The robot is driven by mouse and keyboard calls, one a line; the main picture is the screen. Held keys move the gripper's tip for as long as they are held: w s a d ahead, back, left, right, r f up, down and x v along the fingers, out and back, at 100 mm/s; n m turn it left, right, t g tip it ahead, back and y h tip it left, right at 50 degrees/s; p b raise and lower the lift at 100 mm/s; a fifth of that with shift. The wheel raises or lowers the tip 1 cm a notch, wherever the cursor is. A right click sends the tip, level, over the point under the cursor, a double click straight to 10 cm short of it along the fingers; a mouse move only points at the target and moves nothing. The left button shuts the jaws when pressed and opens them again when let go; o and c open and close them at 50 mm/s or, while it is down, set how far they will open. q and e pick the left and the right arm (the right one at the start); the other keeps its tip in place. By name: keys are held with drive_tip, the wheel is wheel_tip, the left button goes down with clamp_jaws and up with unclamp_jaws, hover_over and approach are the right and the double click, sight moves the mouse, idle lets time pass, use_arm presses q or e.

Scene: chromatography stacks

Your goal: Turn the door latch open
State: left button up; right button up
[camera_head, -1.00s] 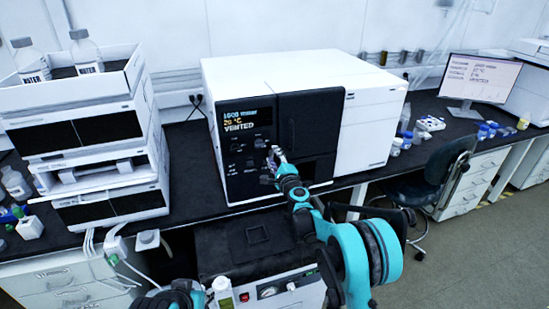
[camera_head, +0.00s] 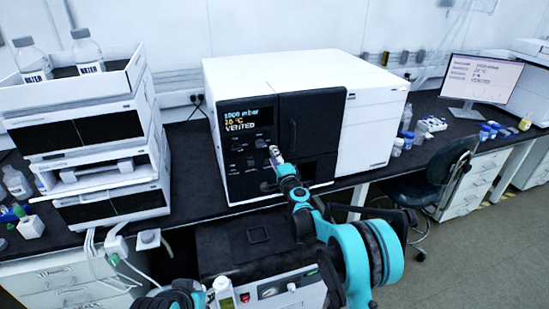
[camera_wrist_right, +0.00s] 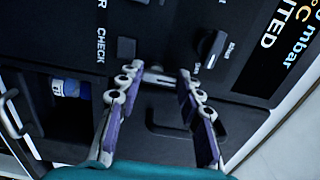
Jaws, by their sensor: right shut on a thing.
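The instrument (camera_head: 300,75) is a white box with a black front panel and a dark door (camera_head: 310,120) on the bench. Its display reads VENTED. My right gripper (camera_head: 274,156) is at the panel, left of the door's lower part. In the right wrist view, the gripper (camera_wrist_right: 160,78) has one finger on each side of the small light-grey latch (camera_wrist_right: 158,77) and is shut on it. The fingers partly hide the latch's ends, and its exact turn is hard to tell.
In the right wrist view, a black knob (camera_wrist_right: 209,46) sits close to the right finger. A stack of white modules (camera_head: 105,140) with bottles on top stands at left. A monitor (camera_head: 480,80) and a chair (camera_head: 440,185) are at right.

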drive_tip(key=o, duration=1.2)
drive_tip(key=shift+c, duration=0.2)
drive_tip(key=v, duration=1.2)
